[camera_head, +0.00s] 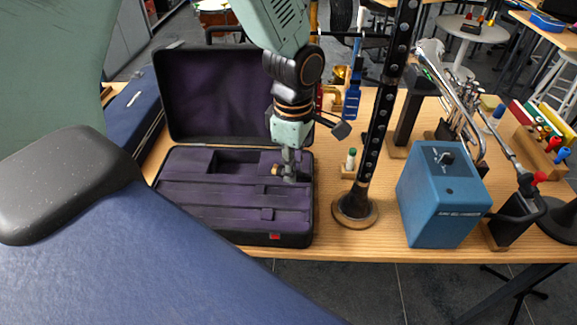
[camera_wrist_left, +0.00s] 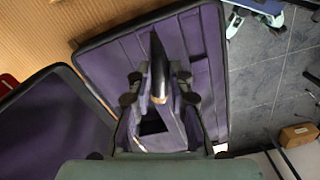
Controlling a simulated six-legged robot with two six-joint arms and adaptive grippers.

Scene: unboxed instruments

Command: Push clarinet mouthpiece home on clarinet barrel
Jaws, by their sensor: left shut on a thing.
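My left gripper (camera_head: 289,170) points down over the open case and is shut on the clarinet mouthpiece. In the left wrist view the mouthpiece (camera_wrist_left: 158,65) is a dark tapered piece with a tan end, between the fingers (camera_wrist_left: 159,92). In the head view only its small tan end (camera_head: 276,170) shows clearly beside the fingertips. A black clarinet body (camera_head: 375,132) with silver fittings stands slightly tilted, right of my left arm. Its upper end is cut off by the frame, and I cannot make out the barrel. My right gripper is not in view.
The purple-lined instrument case (camera_head: 187,220) lies open under the left gripper, its lid (camera_head: 208,95) raised behind. A blue box (camera_head: 443,200) stands right of the clarinet, and a small bottle (camera_head: 350,160) left of it. Brass and silver instruments crowd the table's right side.

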